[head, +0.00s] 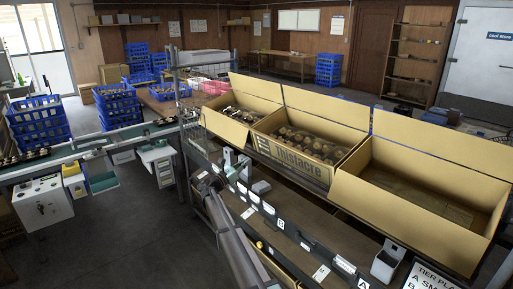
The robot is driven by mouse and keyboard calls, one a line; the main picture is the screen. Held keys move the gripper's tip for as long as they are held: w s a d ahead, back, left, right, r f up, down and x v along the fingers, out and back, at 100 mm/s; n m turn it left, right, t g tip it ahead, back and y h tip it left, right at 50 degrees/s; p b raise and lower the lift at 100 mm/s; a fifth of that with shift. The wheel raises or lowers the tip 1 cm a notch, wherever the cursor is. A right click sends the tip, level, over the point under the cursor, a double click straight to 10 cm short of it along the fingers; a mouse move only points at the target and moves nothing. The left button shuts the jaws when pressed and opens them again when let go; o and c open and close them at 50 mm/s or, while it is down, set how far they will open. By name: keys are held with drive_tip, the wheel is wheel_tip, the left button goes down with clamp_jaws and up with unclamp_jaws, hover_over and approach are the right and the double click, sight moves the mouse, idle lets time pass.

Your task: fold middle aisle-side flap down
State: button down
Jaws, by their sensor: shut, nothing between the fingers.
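The middle carton (291,165) stands in a row of three, with dark lettering on its near face and brown mushrooms inside. Its far flap (325,114) stands up along the back. No near flap stands out from it as on its neighbours; whether one lies against the printed face or inside, I cannot tell. My gripper (207,182) is small in view at the end of my dark arm, low and left of the middle carton, in front of the left carton. It is shut and empty, apart from the cartons.
The left carton (226,124) holds mushrooms and the right carton (400,225) looks empty; their near flaps slant outward. A bench (300,248) with labels and small grey devices runs in front. A conveyor with blue crates (38,121) is at left. The floor (110,230) there is clear.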

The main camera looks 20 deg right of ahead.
drive_tip(key=r+p+x, duration=0.2)
drive_tip(key=p+x, duration=0.4)
drive_tip(key=x, duration=0.6)
drive_tip(key=shift+r, duration=0.3)
drive_tip(key=shift+r, duration=0.1)
